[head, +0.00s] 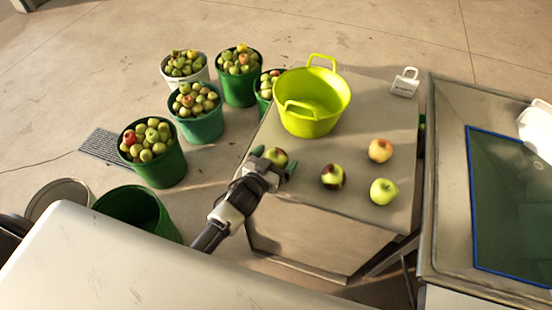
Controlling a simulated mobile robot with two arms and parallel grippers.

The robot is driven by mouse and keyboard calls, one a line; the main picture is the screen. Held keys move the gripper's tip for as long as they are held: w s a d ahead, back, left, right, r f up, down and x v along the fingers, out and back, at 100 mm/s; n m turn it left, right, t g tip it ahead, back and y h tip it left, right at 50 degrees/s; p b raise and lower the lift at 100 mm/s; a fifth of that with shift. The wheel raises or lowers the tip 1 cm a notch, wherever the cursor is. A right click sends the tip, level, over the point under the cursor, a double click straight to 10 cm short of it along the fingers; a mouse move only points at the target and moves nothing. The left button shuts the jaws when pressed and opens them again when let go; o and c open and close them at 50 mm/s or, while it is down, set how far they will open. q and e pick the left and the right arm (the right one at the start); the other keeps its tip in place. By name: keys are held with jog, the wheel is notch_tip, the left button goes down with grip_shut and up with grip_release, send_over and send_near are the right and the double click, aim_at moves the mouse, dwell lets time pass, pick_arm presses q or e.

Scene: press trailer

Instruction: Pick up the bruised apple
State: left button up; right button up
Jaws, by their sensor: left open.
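A green apple with a dark brown patch, the bruised one (333,176), rests on the grey table top (352,143) near its front edge. My left gripper (275,159) is open at the table's left front part, to the left of the bruised apple and apart from it. A green and reddish apple (276,156) shows between or just beyond its fingers; I cannot tell if they touch it. A yellow-orange apple (380,150) and a plain green apple (384,191) lie to the right. My right gripper is not in view.
A yellow-green two-handled tub (312,102) stands on the table's back left, and a white tag-like object (405,83) at its back right. Buckets of apples (152,152) stand on the floor at left. A metal-framed unit with a blue-edged panel (512,200) is close on the right.

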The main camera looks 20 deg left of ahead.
aim_at(276, 154)
pick_arm(q)
jog(key=shift+w, duration=0.2)
jog(key=c, duration=1)
jog(key=shift+c, duration=0.2)
jog(key=shift+r, duration=0.1)
jog(key=shift+r, duration=0.55)
notch_tip(276, 154, up, 2)
jog(key=shift+r, duration=0.25)
jog(key=d+r, duration=0.3)
jog(key=d, duration=0.3)
jog(key=s+d+r+b, duration=0.1)
jog(key=d+r, duration=0.3)
jog(key=d, duration=0.1)
jog(key=shift+d+r, duration=0.15)
jog(key=shift+d, duration=0.25)
